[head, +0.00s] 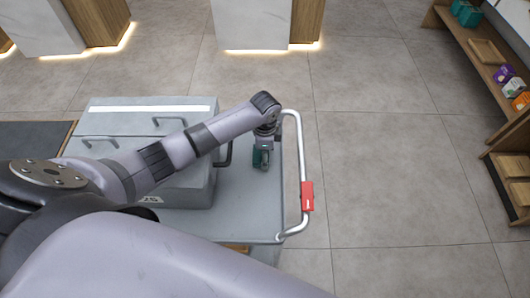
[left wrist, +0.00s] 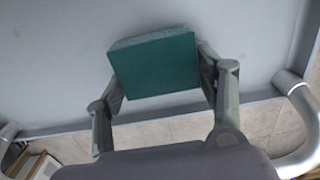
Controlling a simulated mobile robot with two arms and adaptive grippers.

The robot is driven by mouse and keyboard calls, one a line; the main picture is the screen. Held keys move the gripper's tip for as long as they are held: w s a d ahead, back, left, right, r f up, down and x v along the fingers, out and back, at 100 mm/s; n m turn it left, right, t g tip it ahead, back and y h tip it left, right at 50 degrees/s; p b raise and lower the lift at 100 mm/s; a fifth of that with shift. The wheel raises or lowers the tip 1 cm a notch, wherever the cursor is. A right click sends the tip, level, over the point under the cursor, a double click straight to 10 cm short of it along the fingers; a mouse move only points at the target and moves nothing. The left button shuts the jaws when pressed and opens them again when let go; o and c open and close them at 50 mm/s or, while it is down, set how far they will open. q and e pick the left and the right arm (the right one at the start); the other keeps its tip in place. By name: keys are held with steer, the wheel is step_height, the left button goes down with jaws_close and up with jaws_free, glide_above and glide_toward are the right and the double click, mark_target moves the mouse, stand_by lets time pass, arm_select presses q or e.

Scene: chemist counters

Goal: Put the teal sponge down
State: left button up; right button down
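The teal sponge (left wrist: 155,66) is a small block between the two fingers of my left gripper (left wrist: 160,78) in the left wrist view, and both fingers touch its sides. In the head view the left gripper (head: 264,157) points down over the right end of a grey cart top (head: 262,205), with the sponge (head: 256,158) partly hidden by the fingers. The sponge is at or close above the cart top; I cannot tell whether it touches. My right gripper is not in view.
A grey case (head: 190,190) with handles sits on the cart left of the gripper. A metal push rail with a red tag (head: 307,197) rises at the cart's right edge. The cart top around the sponge is clear. Wooden shelves (head: 460,45) with boxes stand far right.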

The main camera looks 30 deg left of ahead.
arm_select(q)
steer(key=o, duration=0.4)
step_height(320, 180, up, 12)
steer(key=shift+r, duration=0.2)
stand_by(0.4)
stand_by(0.5)
